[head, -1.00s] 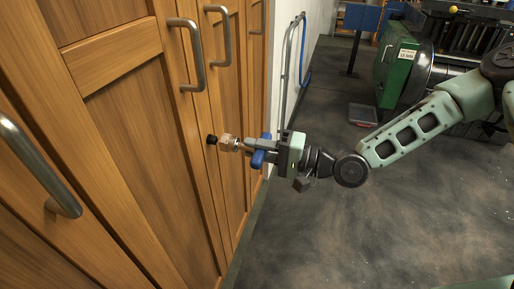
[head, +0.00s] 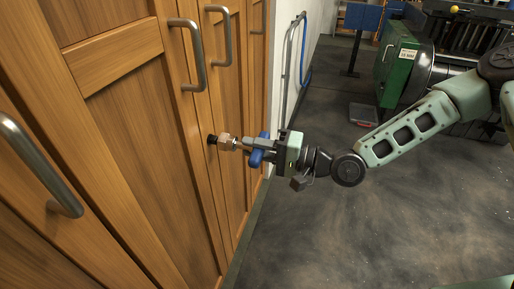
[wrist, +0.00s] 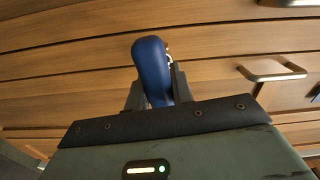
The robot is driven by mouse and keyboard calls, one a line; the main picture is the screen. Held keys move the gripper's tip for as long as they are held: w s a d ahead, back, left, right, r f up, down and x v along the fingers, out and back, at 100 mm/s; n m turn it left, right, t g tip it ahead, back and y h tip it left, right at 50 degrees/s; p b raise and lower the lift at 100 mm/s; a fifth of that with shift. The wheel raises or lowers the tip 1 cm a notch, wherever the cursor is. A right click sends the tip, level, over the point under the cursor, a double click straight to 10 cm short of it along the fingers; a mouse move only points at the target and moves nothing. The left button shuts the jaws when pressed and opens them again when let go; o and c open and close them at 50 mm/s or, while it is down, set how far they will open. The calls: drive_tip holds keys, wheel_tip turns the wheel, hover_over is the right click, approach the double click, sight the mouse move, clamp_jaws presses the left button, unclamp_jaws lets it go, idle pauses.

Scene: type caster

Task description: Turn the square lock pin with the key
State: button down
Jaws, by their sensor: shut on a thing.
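The key has a blue handle (head: 259,151) and a metal socket end (head: 227,142). My gripper (head: 265,149) is shut on the blue handle, which also shows between the fingers in the wrist view (wrist: 152,70). The black lock (head: 212,139) is a small dark round part on the wooden cabinet door. The socket end points at the lock and meets it or sits right in front of it; I cannot tell how far it is on. The square pin itself is hidden.
Wooden cabinet doors (head: 130,110) with metal handles (head: 187,55) stand at the left, close to my gripper. A green machine (head: 395,65) and a small tray (head: 363,114) are at the back right. The dark floor at the right is clear.

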drive_tip(key=shift+x, duration=1.1)
drive_tip(key=shift+r+m+p, duration=0.15)
drive_tip(key=shift+m+p, duration=0.4)
drive_tip(key=shift+m, duration=0.65)
drive_tip(key=shift+n+b, duration=0.3)
drive_tip(key=shift+n, duration=0.5)
drive_tip(key=shift+s+d, duration=0.1)
drive_tip(key=shift+d, duration=0.05)
drive_tip(key=v, duration=0.6)
drive_tip(key=shift+d, duration=0.25)
